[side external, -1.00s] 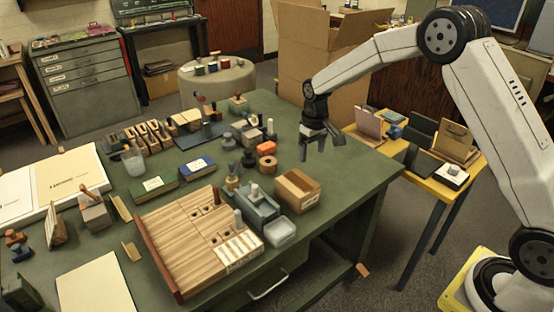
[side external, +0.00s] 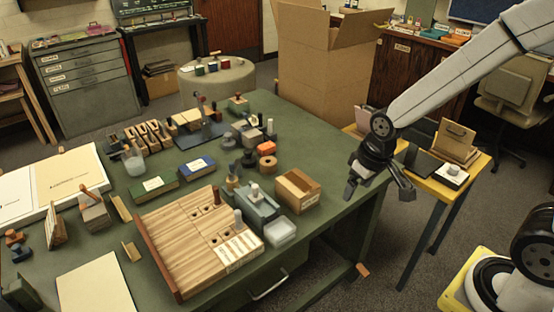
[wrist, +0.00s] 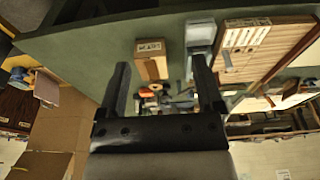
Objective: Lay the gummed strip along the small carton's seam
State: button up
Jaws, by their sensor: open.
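The small carton (side external: 298,191) is a brown box standing on the green table near its right front edge. It also shows in the wrist view (wrist: 151,62), between my finger lines and with a pale label on one face. My gripper (side external: 378,189) is off to the right of the carton, around the table's right edge and apart from it. Its two fingers are spread with nothing between them, as the wrist view also shows. I cannot make out a gummed strip for certain. A blue-grey device with a white knob (side external: 257,202) stands just left of the carton.
A clear tub (side external: 280,232) sits in front of the carton, and a wooden slatted tray (side external: 180,238) lies to the left. Stamps, an orange block (side external: 267,147) and bottles crowd the area behind. A yellow side table (side external: 440,188) stands right. The table's back right surface is clear.

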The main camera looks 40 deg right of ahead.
jog(key=s, duration=0.4)
jog(key=shift+s+a+f, duration=0.25)
